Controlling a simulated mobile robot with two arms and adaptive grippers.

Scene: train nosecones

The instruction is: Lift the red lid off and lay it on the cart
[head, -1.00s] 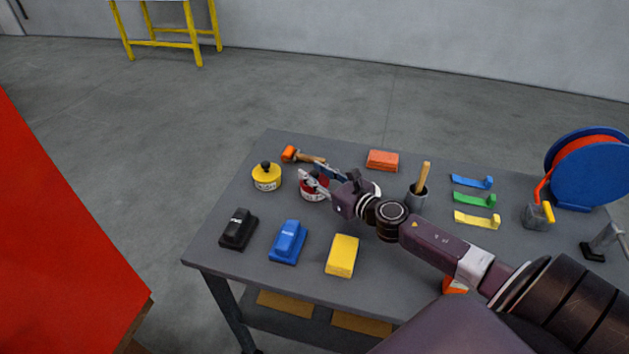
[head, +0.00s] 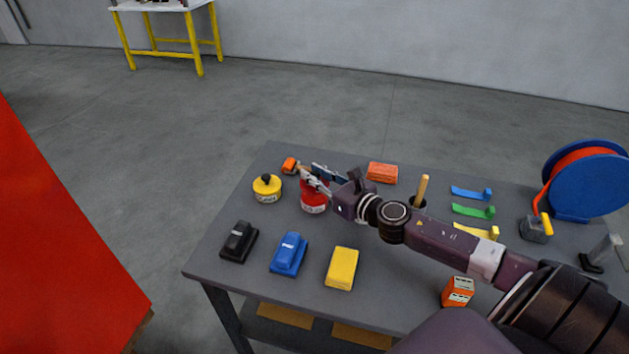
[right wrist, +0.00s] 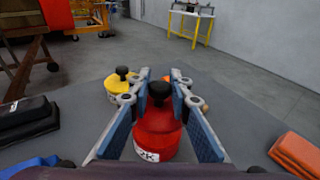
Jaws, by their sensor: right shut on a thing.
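The red lid (head: 311,195) with a black knob is at the red tin (head: 314,209) with a white label, near the back left of the cart (head: 215,262). My right gripper (head: 309,178) comes in from the right, its fingers shut on the lid's knob. In the right wrist view the red lid (right wrist: 157,124) is centred between the two blue-padded fingers (right wrist: 160,84), knob upright. Part of the tin's label shows below it. I cannot tell whether there is a gap between lid and tin. My left gripper is not in view.
A yellow tin (head: 267,190) and a hammer (head: 290,164) are close by. Black (head: 238,242), blue (head: 289,254) and yellow (head: 342,268) blocks lie in front. An orange brick (head: 382,172) lies behind. Bare cart top shows between the blocks and the tins.

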